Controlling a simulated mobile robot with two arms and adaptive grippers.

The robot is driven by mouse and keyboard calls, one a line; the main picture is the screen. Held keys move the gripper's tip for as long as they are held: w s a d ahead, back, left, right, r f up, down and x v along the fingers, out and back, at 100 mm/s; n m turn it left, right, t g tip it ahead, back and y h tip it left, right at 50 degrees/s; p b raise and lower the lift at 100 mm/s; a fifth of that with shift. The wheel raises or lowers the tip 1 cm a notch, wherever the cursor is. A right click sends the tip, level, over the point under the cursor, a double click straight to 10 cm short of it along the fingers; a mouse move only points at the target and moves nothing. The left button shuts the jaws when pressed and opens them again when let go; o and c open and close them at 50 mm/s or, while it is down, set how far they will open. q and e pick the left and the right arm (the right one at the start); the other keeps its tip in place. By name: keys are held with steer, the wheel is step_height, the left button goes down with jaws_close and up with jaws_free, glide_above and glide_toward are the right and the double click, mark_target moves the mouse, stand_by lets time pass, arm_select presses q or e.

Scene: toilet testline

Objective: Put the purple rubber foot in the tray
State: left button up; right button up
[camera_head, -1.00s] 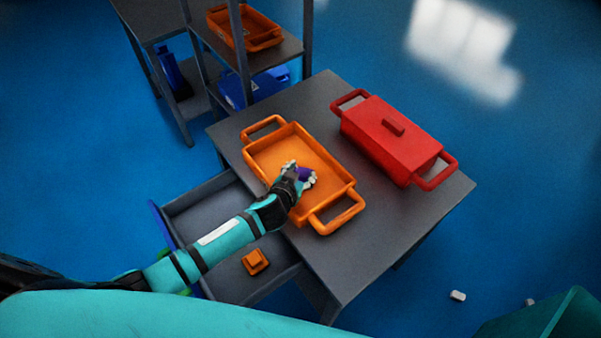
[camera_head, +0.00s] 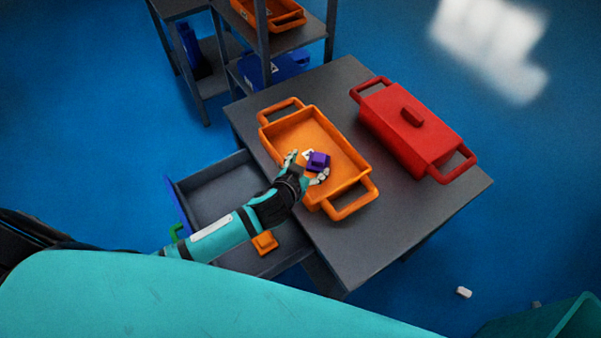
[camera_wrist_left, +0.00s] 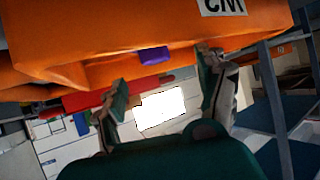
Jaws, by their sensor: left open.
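The purple rubber foot (camera_head: 318,161) is a small block inside the orange tray (camera_head: 295,128) on the grey table. It also shows in the left wrist view (camera_wrist_left: 153,55), against the orange tray (camera_wrist_left: 200,28), just beyond the fingertips. My left gripper (camera_head: 306,165) is over the tray's near part, its fingers spread to either side of the foot. In the left wrist view the left gripper (camera_wrist_left: 162,70) is open with a gap between its fingers and the foot. Whether the foot touches the tray floor is hard to tell. My right gripper is not seen.
A closed red box (camera_head: 405,125) with handles stands right of the tray. An open grey drawer (camera_head: 215,185) juts out on the left, with an orange part (camera_head: 265,242) in it. A shelf (camera_head: 290,48) stands behind. The table's front right is clear.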

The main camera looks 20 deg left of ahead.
arm_select(q)
steer(key=v, duration=0.6)
steer(key=shift+a, duration=0.15)
stand_by(0.3)
